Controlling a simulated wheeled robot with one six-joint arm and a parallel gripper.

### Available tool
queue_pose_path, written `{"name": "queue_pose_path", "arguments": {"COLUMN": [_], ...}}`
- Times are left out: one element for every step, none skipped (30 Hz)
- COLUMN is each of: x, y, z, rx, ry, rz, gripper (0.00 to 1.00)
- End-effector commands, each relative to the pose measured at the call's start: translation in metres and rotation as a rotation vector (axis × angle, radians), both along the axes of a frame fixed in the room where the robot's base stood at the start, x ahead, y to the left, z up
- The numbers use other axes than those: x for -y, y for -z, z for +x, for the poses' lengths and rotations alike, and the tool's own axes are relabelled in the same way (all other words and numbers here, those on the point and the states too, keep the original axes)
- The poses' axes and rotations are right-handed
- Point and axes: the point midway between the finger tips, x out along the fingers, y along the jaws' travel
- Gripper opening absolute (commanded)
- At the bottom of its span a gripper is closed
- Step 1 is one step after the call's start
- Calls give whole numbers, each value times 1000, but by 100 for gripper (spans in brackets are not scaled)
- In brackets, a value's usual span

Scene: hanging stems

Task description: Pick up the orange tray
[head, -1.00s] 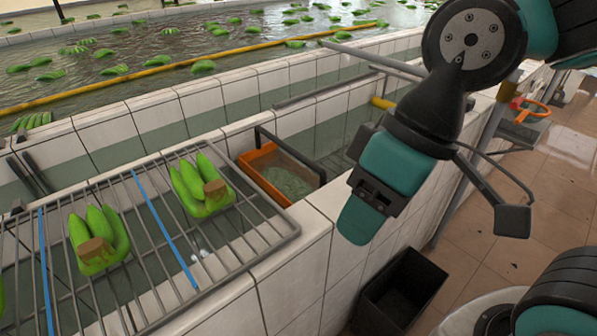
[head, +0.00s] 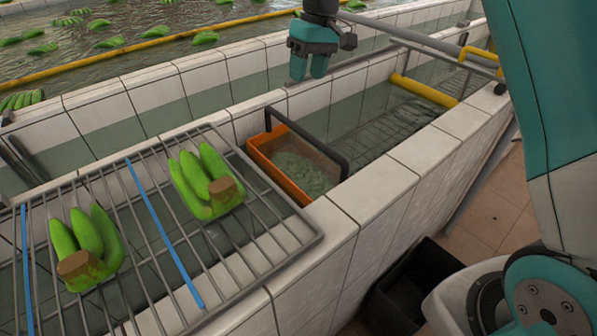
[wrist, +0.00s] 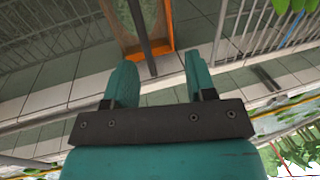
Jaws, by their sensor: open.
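The orange tray (head: 257,152) sits low in the tiled trough, just right of the wire rack, with greyish, watery-looking contents inside. A dark bar handle (head: 310,138) arches over it. My gripper (head: 308,75) is open and empty, pointing down above the trough's far tiled wall, above and behind the tray and apart from it. In the wrist view, the orange tray (wrist: 160,54) shows at the top centre beyond my two teal fingers (wrist: 160,85), with the dark handle bar running toward the space between them.
A wire rack (head: 170,262) with two green banana bunches (head: 207,182) (head: 86,245) stands left of the tray. A yellow pipe (head: 422,90) lies across the trough to the right. A black bin (head: 408,285) stands on the floor. Bananas float in the far water (head: 130,35).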

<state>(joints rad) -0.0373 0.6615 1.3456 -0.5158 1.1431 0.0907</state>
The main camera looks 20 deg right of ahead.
Motion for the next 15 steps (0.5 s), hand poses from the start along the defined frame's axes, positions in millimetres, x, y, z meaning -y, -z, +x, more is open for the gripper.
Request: {"name": "queue_pose_path", "arguments": {"x": [7,10,13,14,15,16,16,16,14,13,12,10,9,7,6], "y": [12,16,21,23,26,30,33,36,42,48,54,62,69,76,84], "z": [13,19,24,28,30,32,33,34,33,33,32,31,31,30,29], "rx": [-7,-9,-11,-12,-14,-15,-17,-17,-18,-19,-19,-21,-21,-21,-21], "ry": [10,15,18,21,21,23,24,23,22,23,22,22,22,21,21], "rz": [-8,-12,-17,-19,-21,-23,-23,-24,-24,-24,-24,-25,-24,-25,-25], "gripper": [51,51,51,51,51,51,51,51,51,51,51,51,51,51,51]}}
